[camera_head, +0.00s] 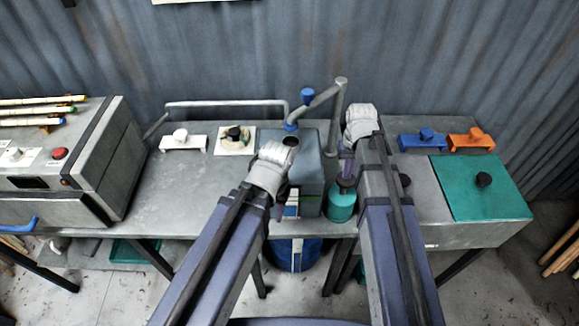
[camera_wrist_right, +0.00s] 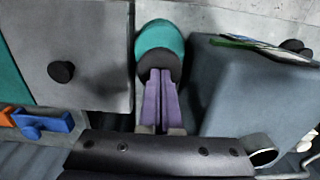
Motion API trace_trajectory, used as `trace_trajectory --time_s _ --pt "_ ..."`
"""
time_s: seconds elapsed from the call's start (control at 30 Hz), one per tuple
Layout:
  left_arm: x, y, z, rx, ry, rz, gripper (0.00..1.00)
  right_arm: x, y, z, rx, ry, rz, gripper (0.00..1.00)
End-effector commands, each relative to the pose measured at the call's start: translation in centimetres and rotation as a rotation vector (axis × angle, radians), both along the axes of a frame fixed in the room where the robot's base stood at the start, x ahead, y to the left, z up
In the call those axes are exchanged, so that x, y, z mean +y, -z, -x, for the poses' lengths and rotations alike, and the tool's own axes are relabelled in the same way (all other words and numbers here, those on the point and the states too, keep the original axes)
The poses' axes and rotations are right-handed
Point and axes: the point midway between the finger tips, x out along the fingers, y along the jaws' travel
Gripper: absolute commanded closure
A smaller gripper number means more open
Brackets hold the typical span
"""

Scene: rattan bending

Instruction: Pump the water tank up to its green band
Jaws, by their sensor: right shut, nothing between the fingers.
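The grey-blue water tank (camera_head: 309,172) stands on the bench between my arms. A strip with white, blue and green (camera_head: 292,204) shows on its front, partly behind my left arm; its level is too small to read. The teal cylinder with a dark top, which looks like the pump (camera_head: 341,208), stands just right of the tank and also shows in the right wrist view (camera_wrist_right: 159,38). My right gripper (camera_wrist_right: 160,74) is shut and empty, its purple fingertips over the dark top (camera_wrist_right: 160,64); contact cannot be told.
A curved pipe with a blue knob (camera_head: 307,95) rises behind the tank. Blue (camera_head: 423,138) and orange (camera_head: 470,140) clamps and a teal panel (camera_head: 480,187) lie to the right. A grey machine (camera_head: 85,165) stands left. The bench's left middle (camera_head: 185,190) is clear.

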Motion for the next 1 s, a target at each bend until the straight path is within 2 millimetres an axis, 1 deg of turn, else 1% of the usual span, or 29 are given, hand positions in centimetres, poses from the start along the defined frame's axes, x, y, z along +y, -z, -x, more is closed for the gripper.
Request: trace_trajectory --time_s 0.03,0.7,0.87,1.0 --pt "0.0 0.7 0.0 0.0 0.001 0.0 0.5 0.0 0.8 0.0 0.0 0.0 0.0 1.0" --pt "0.0 5.2 0.0 0.0 0.01 -0.002 0.5 0.0 5.2 0.0 0.0 0.0 0.0 1.0" --pt "0.0 4.4 0.0 0.0 0.01 -0.002 0.5 0.0 4.4 0.0 0.001 0.0 0.0 1.0" --pt "0.0 3.1 0.0 0.0 0.008 -0.002 0.5 0.0 3.1 0.0 0.001 0.0 0.0 1.0"
